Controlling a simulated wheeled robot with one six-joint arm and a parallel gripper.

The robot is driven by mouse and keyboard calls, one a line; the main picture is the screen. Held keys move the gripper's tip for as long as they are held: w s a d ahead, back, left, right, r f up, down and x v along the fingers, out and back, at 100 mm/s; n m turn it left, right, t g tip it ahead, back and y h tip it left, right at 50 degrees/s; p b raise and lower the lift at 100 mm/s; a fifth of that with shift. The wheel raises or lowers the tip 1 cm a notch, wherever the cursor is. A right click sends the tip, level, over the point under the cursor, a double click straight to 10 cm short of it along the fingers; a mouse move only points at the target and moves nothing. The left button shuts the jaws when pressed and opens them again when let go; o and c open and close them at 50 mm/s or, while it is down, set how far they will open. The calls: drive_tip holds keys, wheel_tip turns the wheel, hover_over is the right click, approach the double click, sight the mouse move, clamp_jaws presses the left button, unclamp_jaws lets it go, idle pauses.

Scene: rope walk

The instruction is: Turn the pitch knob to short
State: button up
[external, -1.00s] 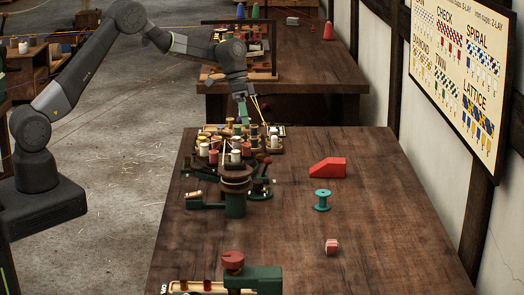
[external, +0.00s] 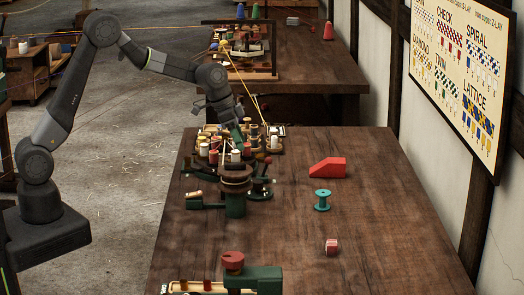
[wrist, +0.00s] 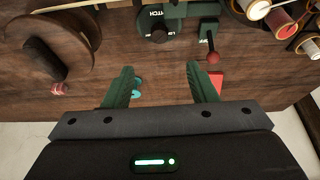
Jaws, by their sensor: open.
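The pitch knob (wrist: 158,35) is a small dark round knob on a green panel (wrist: 183,12) at the top of the wrist view. Part of its PITCH lettering shows there; which way the knob points I cannot tell. My gripper (wrist: 161,70) has two green fingers, apart and with nothing held between them. The knob lies ahead of the fingertips, roughly in line with the gap, and neither finger touches it. In the external view my gripper (external: 238,127) is over the far side of the bobbin machine (external: 235,180), and the knob cannot be made out.
A red-balled lever (wrist: 213,57) stands right of the knob, near the right fingertip. A round wooden drum (wrist: 45,52) is at left; bobbins (wrist: 283,22) crowd the upper right. A red wedge (external: 327,168), teal spool (external: 322,200) and pink block (external: 331,246) lie on the table's right.

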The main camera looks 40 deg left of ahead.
sight(258, 181)
drive_tip(key=p+x, duration=0.2)
drive_tip(key=x, duration=1.2)
drive_tip(key=shift+s, duration=0.1)
drive_tip(key=c, duration=1)
drive_tip(key=shift+o, duration=0.2)
